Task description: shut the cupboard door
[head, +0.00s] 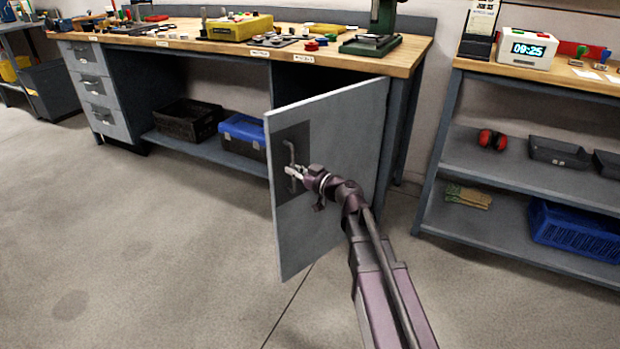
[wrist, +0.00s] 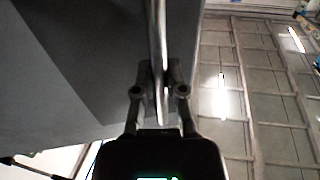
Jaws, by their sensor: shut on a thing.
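The cupboard door (head: 335,190) is a light grey panel under the right end of the workbench, and it stands wide open, swung out towards me. A metal bar handle (head: 290,160) sits on a dark plate on its face. My gripper (head: 291,172) is shut on the handle at its middle. In the wrist view the handle (wrist: 158,45) runs down between the two fingers of my gripper (wrist: 160,82), with the door's grey face (wrist: 90,60) behind and to the left. The cupboard's inside behind the door is mostly hidden.
The workbench (head: 190,47) carries trays, tools and a green press (head: 383,20). Under it are a black crate (head: 188,120) and a blue toolbox (head: 243,133). A shelf unit (head: 475,160) stands close on the right. The floor (head: 140,240) at left is clear.

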